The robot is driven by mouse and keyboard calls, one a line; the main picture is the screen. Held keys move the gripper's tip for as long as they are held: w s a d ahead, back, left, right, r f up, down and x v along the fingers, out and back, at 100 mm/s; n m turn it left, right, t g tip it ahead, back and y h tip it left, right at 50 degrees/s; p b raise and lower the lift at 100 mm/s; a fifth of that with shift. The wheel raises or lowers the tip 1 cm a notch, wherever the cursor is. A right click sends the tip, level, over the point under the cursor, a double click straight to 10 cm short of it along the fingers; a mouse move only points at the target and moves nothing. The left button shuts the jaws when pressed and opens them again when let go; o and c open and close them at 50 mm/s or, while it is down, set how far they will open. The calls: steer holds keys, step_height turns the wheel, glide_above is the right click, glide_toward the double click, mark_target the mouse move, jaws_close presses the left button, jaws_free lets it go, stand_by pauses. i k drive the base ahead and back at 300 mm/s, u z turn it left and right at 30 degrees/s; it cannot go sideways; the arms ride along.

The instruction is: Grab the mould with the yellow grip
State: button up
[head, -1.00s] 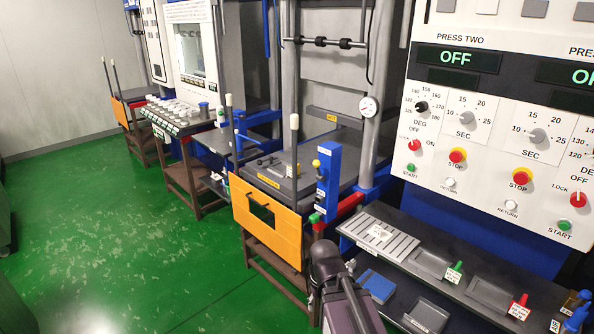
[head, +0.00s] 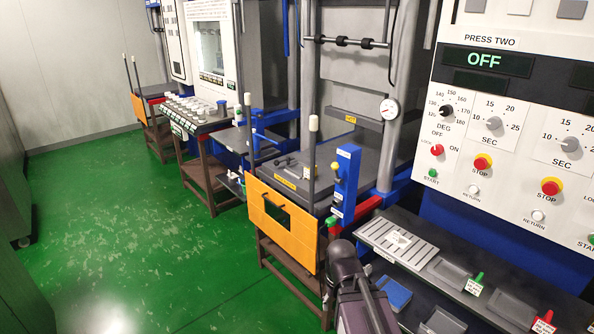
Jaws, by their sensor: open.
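No mould with a yellow grip can be made out. On the shelf under the press panel lies one mould with a green grip (head: 475,284) and one with a red grip (head: 543,321), partly cut off at the lower right. My gripper is not in view. Only a dark part of my own arm shows at the bottom centre, in front of the shelf.
A press with an orange front plate (head: 283,220) and upright rods stands at the centre. A blue post (head: 345,185) with a yellow knob stands beside it. A slotted grey rack (head: 398,243) lies on the shelf. Green floor (head: 110,230) is open at the left.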

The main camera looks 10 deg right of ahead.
mark_target(301, 170)
steer(key=i, duration=0.9)
steer(key=z, duration=0.05)
